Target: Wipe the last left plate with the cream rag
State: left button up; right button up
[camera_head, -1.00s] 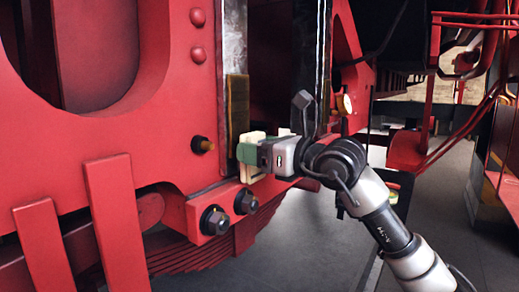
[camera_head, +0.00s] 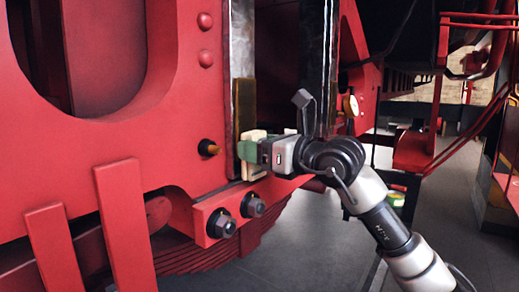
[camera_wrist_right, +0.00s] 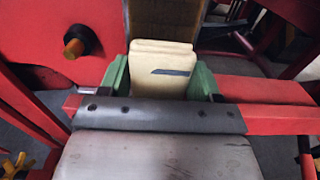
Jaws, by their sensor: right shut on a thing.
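The cream rag (camera_head: 256,135) is a folded, pale block at the lower end of a brownish upright plate (camera_head: 244,100) on the red frame. In the right wrist view the rag (camera_wrist_right: 163,58) stands between green fingers and has a dark streak on its face. My right gripper (camera_head: 248,151) is shut on the rag. The plate (camera_wrist_right: 165,15) rises behind the rag in the wrist view, and its lower part is hidden. I cannot tell whether the rag touches it. My left gripper is not in view.
A bolt with an orange-brown tip (camera_head: 208,148) sticks out left of the plate. Two dark bolts (camera_head: 221,224) sit on the red bracket below. A dark upright rail (camera_head: 317,70) stands to the right. Open grey floor (camera_head: 310,245) lies at lower right.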

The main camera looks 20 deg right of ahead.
aim_at(248, 95)
jog(key=shift+s+r+p, duration=0.1)
jog(key=shift+r+p, duration=0.6)
jog(key=shift+r, duration=0.9)
jog(key=shift+r+p, duration=2.25)
jog(key=shift+r, duration=1.15)
jog(key=shift+r+p, duration=1.5)
jog(key=shift+r, duration=0.9)
jog(key=shift+f+b, duration=0.1)
jog(key=shift+b, duration=0.2)
jog(key=shift+f+b, duration=6.9)
jog(key=shift+f, duration=0.9)
